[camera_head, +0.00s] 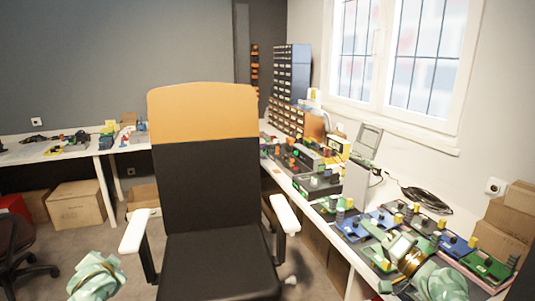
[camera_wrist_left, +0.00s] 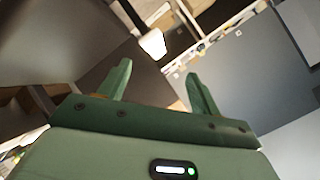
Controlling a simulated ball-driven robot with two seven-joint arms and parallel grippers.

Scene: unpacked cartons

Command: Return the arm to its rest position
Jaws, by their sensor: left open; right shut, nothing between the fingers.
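My left gripper shows in the left wrist view (camera_wrist_left: 158,70) with its two green fingers spread apart and nothing between them. In the head view, a pale green part of my left arm (camera_head: 95,277) is low at the left, in front of the chair's armrest; its fingers cannot be made out there. My right gripper (camera_head: 381,240) is at the lower right of the head view, over the long workbench (camera_head: 344,244) with circuit boards. It is shut and holds nothing. I cannot tell whether it touches the boards.
An office chair (camera_head: 208,190) with a black and orange back stands close in front, between my arms. Several blue and green boards (camera_head: 425,219) crowd the right bench. Cartons (camera_head: 77,205) sit under the left bench, and more cartons (camera_head: 503,232) stand at the right edge.

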